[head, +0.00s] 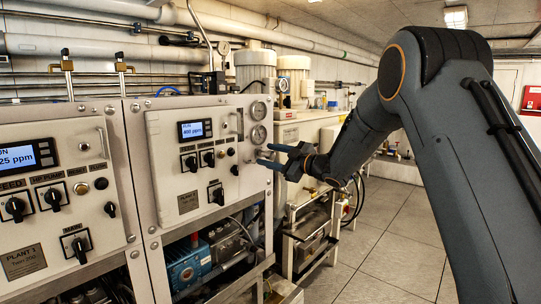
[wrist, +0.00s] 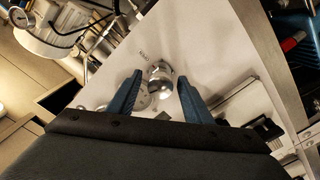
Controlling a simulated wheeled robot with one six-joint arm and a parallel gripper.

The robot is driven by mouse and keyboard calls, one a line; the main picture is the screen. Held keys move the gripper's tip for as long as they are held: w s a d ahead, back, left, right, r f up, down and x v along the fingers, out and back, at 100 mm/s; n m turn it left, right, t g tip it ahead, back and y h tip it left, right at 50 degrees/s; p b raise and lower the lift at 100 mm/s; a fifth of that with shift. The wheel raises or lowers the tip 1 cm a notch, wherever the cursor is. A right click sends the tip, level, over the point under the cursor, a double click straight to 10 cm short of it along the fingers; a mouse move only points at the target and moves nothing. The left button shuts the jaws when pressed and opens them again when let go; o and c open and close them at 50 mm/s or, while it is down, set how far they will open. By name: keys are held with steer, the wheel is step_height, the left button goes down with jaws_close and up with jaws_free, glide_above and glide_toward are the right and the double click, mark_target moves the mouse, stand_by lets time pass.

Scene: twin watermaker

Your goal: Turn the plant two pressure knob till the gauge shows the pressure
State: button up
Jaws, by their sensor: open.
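The plant two panel (head: 168,150) is the right of two white panels in the head view, with a small blue display (head: 195,130) and black switches. Two round gauges (head: 258,110) sit one above the other at its right edge; their needles are too small to read. My gripper (head: 264,155) is open just below the gauges, blue fingers pointing at the panel. In the wrist view a round silver knob (wrist: 160,78) lies between the spread fingers (wrist: 158,90), with gaps on both sides. The fingers do not visibly grip it. A pale dial partly shows beside it.
The plant one panel (head: 60,190) with display and switches stands at the left. A blue pump (head: 188,264) sits below plant two. A metal frame (head: 308,235) with a tray stands right of it. The tiled floor (head: 400,255) is clear.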

steer(key=c, duration=1.1)
steer(key=shift+m, duration=0.3)
steer(key=m+p, duration=0.1)
steer(key=m, duration=0.3)
steer(key=shift+p, duration=0.35)
steer(key=shift+f+m+p, duration=0.1)
steer(key=shift+m+p, duration=0.45)
steer(key=shift+m, duration=1.05)
steer(key=shift+f, duration=0.1)
steer(key=o, duration=1.1)
